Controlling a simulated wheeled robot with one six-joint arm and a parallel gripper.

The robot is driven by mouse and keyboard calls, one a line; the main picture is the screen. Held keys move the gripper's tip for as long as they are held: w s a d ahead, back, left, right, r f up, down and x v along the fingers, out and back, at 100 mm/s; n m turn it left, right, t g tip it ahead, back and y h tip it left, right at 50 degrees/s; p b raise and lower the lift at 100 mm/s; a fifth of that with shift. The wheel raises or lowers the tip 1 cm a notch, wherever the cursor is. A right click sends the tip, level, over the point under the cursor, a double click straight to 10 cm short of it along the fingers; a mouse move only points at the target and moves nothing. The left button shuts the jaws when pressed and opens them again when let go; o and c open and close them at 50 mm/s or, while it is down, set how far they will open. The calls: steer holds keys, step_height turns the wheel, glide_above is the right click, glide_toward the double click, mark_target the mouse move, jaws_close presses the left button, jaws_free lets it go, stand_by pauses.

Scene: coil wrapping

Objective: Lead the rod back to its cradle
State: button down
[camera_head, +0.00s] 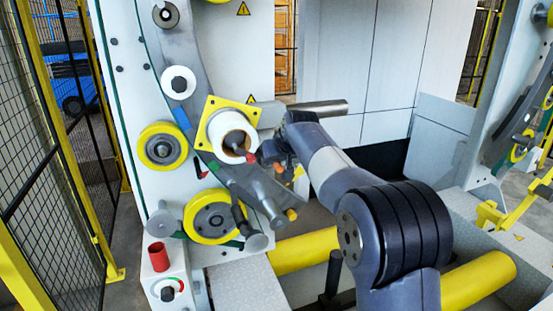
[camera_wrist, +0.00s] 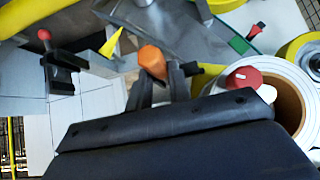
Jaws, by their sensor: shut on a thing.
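My gripper (camera_head: 279,158) is beside the white film roll (camera_head: 226,130), on its right in the head view. In the wrist view my gripper's fingers (camera_wrist: 160,85) are closed around a piece with an orange end (camera_wrist: 152,61), which I take to be the rod. Most of the rod is hidden behind the fingers and wrist. The roll's open core (camera_wrist: 287,100) is right of the fingers in the wrist view, with a red cap (camera_wrist: 243,78) close to them. I cannot tell which part is the cradle.
Yellow-rimmed rollers (camera_head: 162,146) and a grey curved arm (camera_head: 195,85) crowd the left side. A grey cylinder (camera_head: 318,108) sticks out behind my arm. A red ball knob (camera_wrist: 44,35) shows at the wrist view's left.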

stand_by(0.4)
steer(key=c, duration=1.2)
jaws_free()
steer(key=shift+s+r, duration=0.1)
steer(key=b+v, duration=0.2)
steer(key=v, duration=0.8)
steer(key=shift+s+r, duration=0.15)
steer(key=shift+r, duration=0.15)
